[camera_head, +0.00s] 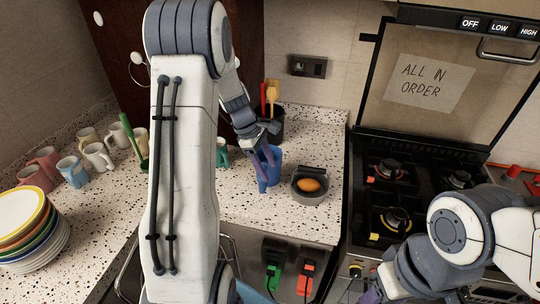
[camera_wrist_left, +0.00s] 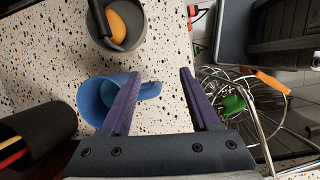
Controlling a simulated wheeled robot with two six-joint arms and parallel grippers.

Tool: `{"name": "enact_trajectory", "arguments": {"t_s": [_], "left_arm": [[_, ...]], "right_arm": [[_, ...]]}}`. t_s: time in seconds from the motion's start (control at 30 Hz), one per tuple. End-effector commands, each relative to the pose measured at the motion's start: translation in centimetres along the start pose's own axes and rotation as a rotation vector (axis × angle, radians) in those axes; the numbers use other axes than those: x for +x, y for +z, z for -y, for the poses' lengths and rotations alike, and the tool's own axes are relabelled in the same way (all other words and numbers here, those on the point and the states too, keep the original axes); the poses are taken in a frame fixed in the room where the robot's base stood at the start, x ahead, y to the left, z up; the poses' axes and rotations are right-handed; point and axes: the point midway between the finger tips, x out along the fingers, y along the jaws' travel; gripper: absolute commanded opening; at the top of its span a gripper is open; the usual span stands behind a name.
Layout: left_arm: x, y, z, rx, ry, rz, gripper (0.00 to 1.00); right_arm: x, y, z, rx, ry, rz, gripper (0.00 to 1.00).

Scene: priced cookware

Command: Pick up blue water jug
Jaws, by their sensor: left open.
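The blue water jug (camera_head: 274,174) stands on the speckled counter, left of a small grey pot. In the left wrist view the jug (camera_wrist_left: 92,98) lies at left centre, with its rounded handle side to the right. My left gripper (camera_head: 262,158) is open at the jug. In the wrist view its purple fingers (camera_wrist_left: 160,76) point up the picture; the left finger passes over the jug and the right finger is clear of it. Part of the jug's handle side shows between them. I cannot tell whether a finger touches it. My right arm shows at lower right, its fingers unseen.
The grey pot (camera_head: 309,190) with an orange-brown item is close to the jug. A black utensil holder (camera_head: 276,124) stands behind. The stove (camera_head: 400,190) is at right. Several mugs (camera_head: 98,156) and stacked plates (camera_head: 36,258) are at left. A wire rack (camera_wrist_left: 240,105) is below the counter edge.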

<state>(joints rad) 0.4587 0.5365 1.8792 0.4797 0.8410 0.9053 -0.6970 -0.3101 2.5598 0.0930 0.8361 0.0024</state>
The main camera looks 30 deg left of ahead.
Motion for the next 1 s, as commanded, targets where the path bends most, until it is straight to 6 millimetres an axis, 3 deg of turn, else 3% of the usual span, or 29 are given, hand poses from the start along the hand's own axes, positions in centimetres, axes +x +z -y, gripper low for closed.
{"name": "enact_trajectory", "arguments": {"t_s": [0.03,0.1,0.23,0.5,0.73,1.0], "left_arm": [[-0.8,-2.3,-0.4,-0.109,0.019,0.011,0.62],[-1.1,-4.6,-0.7,-0.212,0.038,0.021,0.62],[-0.8,-6.5,-0.9,-0.307,0.055,0.034,0.62],[3.1,-6.6,-1.1,-0.316,0.055,0.035,0.62],[4.9,-6.4,-1.1,-0.315,0.054,0.034,0.62],[8.7,-6.2,-1.2,-0.313,0.056,0.033,0.62]], "right_arm": [[-1.0,-0.1,0.1,0.0,0.0,0.0,0.5],[-1.4,-0.1,0.1,0.0,0.0,0.0,0.5],[-1.7,-0.1,0.1,0.001,0.0,0.0,0.5],[-2.5,-0.1,0.2,0.0,0.0,0.0,0.5],[-3.4,-0.2,0.2,-0.001,0.0,0.0,0.5],[-4.8,-0.2,0.3,-0.004,0.0,0.0,0.5]]}}
